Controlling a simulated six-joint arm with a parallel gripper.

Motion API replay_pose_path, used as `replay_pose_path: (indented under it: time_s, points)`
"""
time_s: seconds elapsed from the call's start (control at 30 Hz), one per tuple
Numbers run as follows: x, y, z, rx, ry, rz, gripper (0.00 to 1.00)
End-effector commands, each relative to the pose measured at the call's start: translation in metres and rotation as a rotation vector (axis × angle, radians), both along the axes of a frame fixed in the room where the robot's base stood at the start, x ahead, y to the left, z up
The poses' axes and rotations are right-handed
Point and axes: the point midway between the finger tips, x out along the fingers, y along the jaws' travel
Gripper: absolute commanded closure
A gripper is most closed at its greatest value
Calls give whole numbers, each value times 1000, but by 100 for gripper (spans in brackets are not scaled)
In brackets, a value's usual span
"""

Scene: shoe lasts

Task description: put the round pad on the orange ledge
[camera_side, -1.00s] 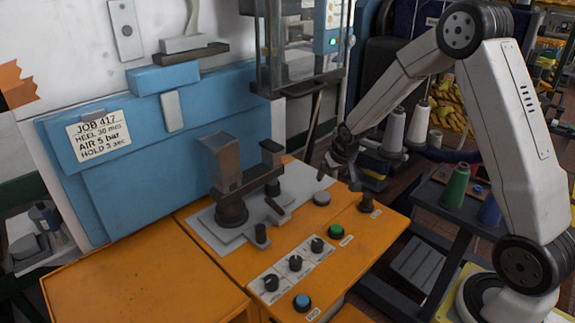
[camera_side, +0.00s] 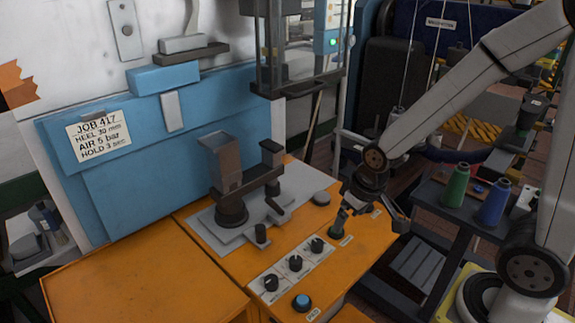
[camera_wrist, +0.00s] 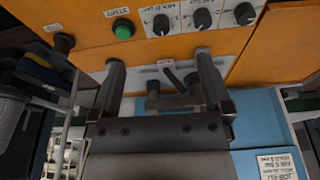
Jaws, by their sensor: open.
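The round pad (camera_side: 321,198) is a small flat grey disc in the side view. It lies at the right end of the grey plate, near the orange top; I cannot tell its exact support. The orange ledge (camera_side: 265,262) is the machine's orange front top, with knobs and buttons. My gripper (camera_side: 368,218) is open and empty, to the right of the pad and apart from it, one finger in front of the green button's spot. In the wrist view my open gripper (camera_wrist: 160,72) faces the panel; I cannot make out the pad there.
A dark clamp (camera_side: 235,185) stands on the grey plate (camera_side: 205,222). The green button (camera_wrist: 123,28) shows in the wrist view. Orange surface at the left (camera_side: 140,275) is clear.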

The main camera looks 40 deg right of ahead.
Motion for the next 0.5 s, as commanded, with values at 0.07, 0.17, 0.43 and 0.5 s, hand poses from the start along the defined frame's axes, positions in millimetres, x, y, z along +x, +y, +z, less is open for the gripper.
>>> replay_pose_path:
  time_s: [0.07,0.17,0.43,0.5]
  points:
    - [-13,7,1,2,8,25,0]
    - [-22,11,0,4,17,41,0]
    - [-26,12,0,5,21,46,0]
    - [-26,12,0,5,21,46,0]
